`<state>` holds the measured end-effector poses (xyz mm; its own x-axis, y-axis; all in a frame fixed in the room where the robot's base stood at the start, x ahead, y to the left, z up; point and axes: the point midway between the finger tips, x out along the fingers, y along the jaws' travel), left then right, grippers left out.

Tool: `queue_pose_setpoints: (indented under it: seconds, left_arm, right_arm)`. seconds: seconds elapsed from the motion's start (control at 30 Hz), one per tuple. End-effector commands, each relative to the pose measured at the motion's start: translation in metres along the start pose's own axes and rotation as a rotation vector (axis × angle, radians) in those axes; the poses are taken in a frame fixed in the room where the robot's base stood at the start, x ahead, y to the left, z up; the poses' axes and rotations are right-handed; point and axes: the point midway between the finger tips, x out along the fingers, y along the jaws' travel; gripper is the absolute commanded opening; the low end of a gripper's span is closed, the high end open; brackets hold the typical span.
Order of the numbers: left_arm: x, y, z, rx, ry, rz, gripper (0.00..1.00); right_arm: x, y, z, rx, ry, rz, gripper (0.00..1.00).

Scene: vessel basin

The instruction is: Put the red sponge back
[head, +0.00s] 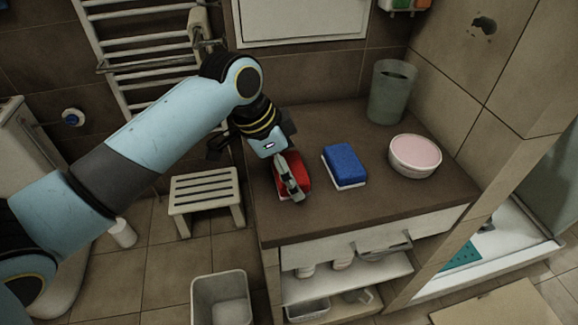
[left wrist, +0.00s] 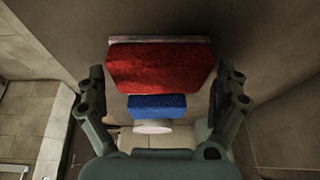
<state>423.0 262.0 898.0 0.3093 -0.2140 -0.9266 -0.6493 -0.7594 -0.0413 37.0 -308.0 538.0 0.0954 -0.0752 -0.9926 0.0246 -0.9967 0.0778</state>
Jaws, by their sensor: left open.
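The red sponge (head: 301,183) with a pale underside lies on the brown countertop (head: 330,214), near its left end. In the head view my left gripper (head: 291,182) is right over it and hides part of it. In the left wrist view the red sponge (left wrist: 160,66) shows between the spread fingers of the left gripper (left wrist: 165,88). The fingers are open, one on each side of it, and a gap shows on both sides. My right gripper is in neither view.
A blue sponge (head: 345,165) lies to the right of the red one. Further right are a round bowl with a pink top (head: 415,156) and a grey-green cup (head: 391,95). Below the counter are open shelves (head: 345,276). A stool (head: 206,190) and a bin (head: 221,298) stand on the floor.

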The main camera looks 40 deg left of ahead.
Motion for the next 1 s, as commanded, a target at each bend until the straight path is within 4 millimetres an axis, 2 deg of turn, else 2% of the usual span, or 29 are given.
queue_pose_setpoints:
  seconds: [0.17,0.4,0.53,0.7,1.0]
  left_arm:
    - [-0.029,-0.001,0.000,0.004,0.000,-0.004,1.00]
    - [-0.084,-0.002,0.000,0.005,-0.001,-0.005,1.00]
    - [-0.104,-0.001,0.000,0.004,-0.001,-0.003,1.00]
    - [-0.116,0.000,0.000,0.002,-0.001,0.000,1.00]
    - [-0.117,0.000,0.000,0.000,0.000,0.000,1.00]
  right_arm:
    - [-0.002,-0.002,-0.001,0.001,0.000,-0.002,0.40]
    - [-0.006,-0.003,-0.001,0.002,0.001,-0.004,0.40]
    - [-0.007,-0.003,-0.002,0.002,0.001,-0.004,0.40]
    - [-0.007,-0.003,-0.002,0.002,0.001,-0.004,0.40]
    - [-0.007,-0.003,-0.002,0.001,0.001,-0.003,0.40]
